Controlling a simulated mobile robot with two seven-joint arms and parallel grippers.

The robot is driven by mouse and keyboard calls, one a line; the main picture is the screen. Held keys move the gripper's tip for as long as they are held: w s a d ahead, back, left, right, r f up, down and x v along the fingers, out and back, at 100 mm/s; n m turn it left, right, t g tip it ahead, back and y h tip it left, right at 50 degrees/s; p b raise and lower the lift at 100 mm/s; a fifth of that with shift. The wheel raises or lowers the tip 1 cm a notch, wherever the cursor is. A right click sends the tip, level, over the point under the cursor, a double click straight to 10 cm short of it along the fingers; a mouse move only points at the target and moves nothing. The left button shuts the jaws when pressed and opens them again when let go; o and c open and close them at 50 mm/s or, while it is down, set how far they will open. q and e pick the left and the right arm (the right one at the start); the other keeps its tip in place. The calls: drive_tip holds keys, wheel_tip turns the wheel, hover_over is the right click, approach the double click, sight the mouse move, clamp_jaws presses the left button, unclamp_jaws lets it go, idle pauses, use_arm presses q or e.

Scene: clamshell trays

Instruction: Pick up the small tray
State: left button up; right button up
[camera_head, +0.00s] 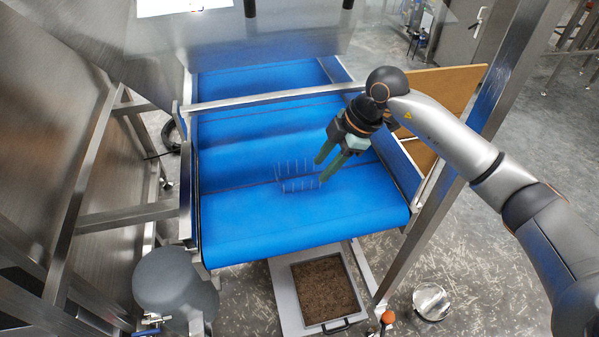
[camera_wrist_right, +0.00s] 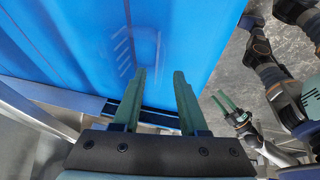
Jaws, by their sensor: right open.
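The small tray (camera_head: 300,185) is a clear, nearly invisible clamshell on the blue conveyor belt; mostly its pale ribs show. In the right wrist view its faint white ribs (camera_wrist_right: 123,50) lie ahead of the fingers and to the left. My right gripper (camera_head: 319,171) is open and empty, with its green fingers pointing down toward the belt at the tray's right side. In the head view the fingers overlap the tray's right edge; I cannot tell whether they touch it. My left gripper (camera_wrist_right: 222,103) shows small in the right wrist view, its jaw gap too small to judge.
The blue belt (camera_head: 240,220) has metal side rails and a metal crossbar (camera_head: 270,99) beyond the tray. A steel post (camera_head: 425,230) stands at the right. A brown-filled bin (camera_head: 290,315) sits below the front edge. The belt around the tray is clear.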

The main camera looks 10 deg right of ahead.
sight(311, 179)
drive_tip(key=x, duration=0.3)
drive_tip(key=p+x, duration=0.1)
drive_tip(key=x, duration=0.4)
drive_tip(key=shift+w+a+f, duration=0.15)
drive_tip(key=shift+w+f, duration=0.1)
drive_tip(key=shift+w, duration=0.05)
clamp_jaws()
idle(1.1)
